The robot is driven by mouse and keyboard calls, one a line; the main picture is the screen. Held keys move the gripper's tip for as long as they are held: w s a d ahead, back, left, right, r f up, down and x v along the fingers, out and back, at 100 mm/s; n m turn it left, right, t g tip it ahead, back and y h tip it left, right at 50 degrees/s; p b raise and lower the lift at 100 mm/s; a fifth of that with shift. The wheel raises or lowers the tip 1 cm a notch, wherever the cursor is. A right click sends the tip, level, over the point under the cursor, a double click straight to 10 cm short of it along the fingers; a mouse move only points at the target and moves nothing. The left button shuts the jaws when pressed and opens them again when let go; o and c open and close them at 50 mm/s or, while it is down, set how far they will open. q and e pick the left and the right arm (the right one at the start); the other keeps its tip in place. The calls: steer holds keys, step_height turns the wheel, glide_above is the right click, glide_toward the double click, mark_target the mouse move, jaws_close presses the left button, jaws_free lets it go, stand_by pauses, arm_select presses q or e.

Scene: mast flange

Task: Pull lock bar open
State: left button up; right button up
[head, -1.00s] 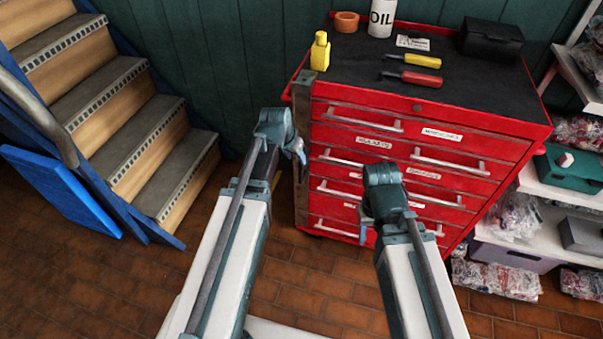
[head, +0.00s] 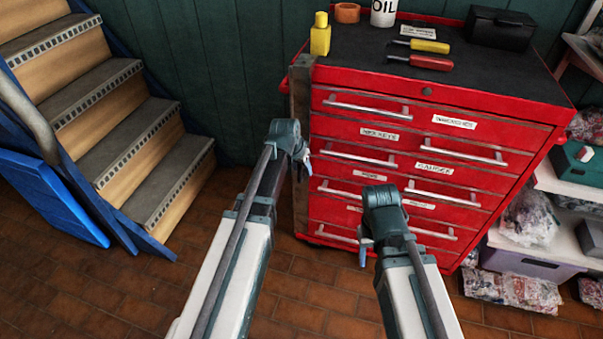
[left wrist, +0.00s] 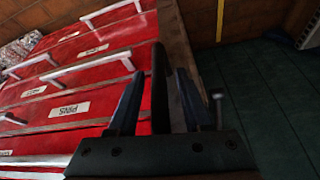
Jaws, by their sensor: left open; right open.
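The lock bar (head: 301,150) is a brown, rusty-looking upright strip along the left front edge of the red tool cabinet (head: 420,135). In the left wrist view the lock bar (left wrist: 178,40) runs from the top edge down to my left gripper. My left gripper (head: 303,163) is open and close to the bar. In the left wrist view its two fingers (left wrist: 160,100) are apart, with a dark rod between them; whether they touch the bar I cannot tell. My right gripper (head: 363,250) hangs in front of the lower drawers, its fingers small and partly hidden.
The cabinet top holds a yellow bottle (head: 320,35), an oil can (head: 384,12), screwdrivers (head: 420,62) and a black box (head: 500,28). Stairs (head: 110,110) and a blue panel (head: 50,195) stand at left. Shelves with bags (head: 530,215) stand at right. Tiled floor is clear between.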

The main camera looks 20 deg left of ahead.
arm_select(q)
jaws_close()
stand_by(1.4)
